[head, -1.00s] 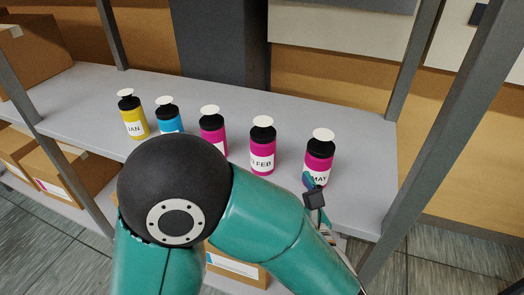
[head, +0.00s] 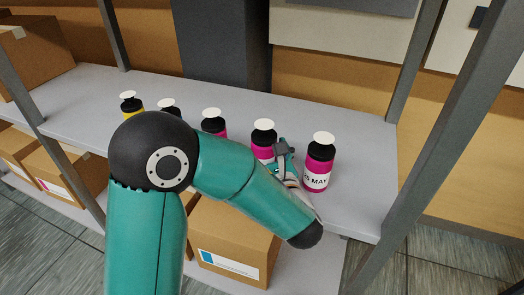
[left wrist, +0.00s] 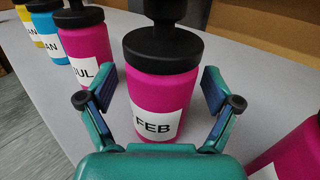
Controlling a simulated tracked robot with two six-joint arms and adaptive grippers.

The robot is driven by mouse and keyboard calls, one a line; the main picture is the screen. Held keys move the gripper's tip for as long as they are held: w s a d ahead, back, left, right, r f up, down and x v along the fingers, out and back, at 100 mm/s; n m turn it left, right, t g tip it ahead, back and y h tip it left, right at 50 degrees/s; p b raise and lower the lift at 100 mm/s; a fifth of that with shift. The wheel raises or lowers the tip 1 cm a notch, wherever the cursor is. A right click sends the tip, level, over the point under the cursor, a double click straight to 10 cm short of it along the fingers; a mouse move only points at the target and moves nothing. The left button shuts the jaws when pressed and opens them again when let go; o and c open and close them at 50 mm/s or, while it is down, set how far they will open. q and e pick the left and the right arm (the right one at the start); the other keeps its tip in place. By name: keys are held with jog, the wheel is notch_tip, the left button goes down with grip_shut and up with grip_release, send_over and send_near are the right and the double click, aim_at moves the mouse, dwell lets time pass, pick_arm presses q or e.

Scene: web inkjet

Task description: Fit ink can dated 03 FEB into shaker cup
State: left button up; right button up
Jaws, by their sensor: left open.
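The magenta ink can labelled FEB (left wrist: 158,92) stands upright on the shelf, with a black cap and a white disc on top. It also shows in the head view (head: 262,150), partly hidden by my arm. My left gripper (left wrist: 159,95) is open, with one finger on each side of this can and gaps at both sides. The gripper (head: 284,152) also shows in the head view, between the FEB can and the MAY can. Only FEB is readable on the label; the day number is hidden. No shaker cup shows. My right gripper is not in view.
A magenta can labelled MAY (head: 319,165) stands close on the right. A magenta JUL can (left wrist: 83,47), a blue can (left wrist: 50,33) and a yellow can (left wrist: 27,22) stand left along the grey shelf (head: 365,150). Rack posts (head: 430,130) rise at the right. Cardboard boxes (head: 235,240) sit below.

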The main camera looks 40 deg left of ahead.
pick_arm(q)
jog(key=c, duration=1.6)
jog(key=shift+o, duration=0.2)
jog(key=shift+r, duration=0.1)
